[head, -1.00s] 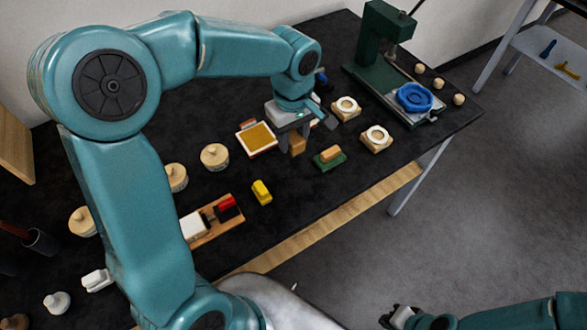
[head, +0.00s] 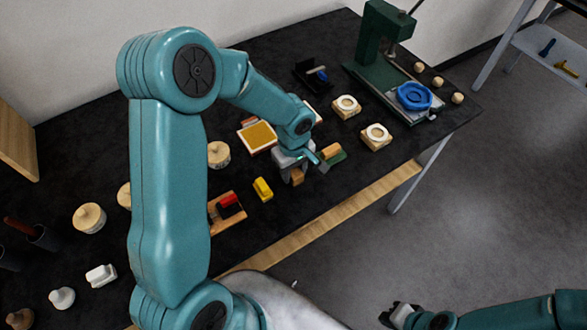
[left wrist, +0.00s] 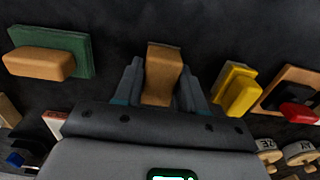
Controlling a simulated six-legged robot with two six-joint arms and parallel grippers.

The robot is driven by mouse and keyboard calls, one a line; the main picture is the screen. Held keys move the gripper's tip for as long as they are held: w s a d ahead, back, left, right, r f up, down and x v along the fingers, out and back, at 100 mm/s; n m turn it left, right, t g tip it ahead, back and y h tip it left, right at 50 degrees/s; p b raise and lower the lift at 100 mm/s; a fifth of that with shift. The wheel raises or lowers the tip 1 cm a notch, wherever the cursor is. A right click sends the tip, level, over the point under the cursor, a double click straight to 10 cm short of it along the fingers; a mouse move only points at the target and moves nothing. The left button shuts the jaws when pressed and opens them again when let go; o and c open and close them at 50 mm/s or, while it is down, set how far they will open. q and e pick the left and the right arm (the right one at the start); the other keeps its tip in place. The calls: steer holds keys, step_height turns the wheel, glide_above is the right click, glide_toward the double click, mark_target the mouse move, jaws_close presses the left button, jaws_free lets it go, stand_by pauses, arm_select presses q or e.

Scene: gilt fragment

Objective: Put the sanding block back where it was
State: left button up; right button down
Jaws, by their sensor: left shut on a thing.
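The sanding block (head: 298,177), as I take it, is a plain tan block. My left gripper (head: 306,171) is shut on it above the front part of the dark table. In the left wrist view the sanding block (left wrist: 163,72) stands between the two fingers (left wrist: 160,88). I cannot tell from these views whether its lower end touches the table. Beside it is a green piece with a wooden block on it (head: 332,152), also in the left wrist view (left wrist: 40,62). My right gripper (head: 398,315) is at the bottom right, away from the table; its jaws are unclear.
A yellow block (head: 263,189) and a wooden tray with a red piece (head: 229,204) lie left of the gripper. Ringed wooden blocks (head: 376,136) and a green press (head: 377,40) stand to the right. The table's front edge is close.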

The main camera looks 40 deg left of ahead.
mark_target(294, 170)
arm_select(q)
steer(key=shift+s, duration=0.1)
steer(key=shift+f+b, duration=0.15)
steer(key=shift+b, duration=0.15)
steer(key=o, duration=1)
steer(key=shift+r+p, duration=0.3)
steer(key=shift+p, duration=0.05)
step_height(294, 170, up, 12)
steer(key=shift+b, duration=0.4)
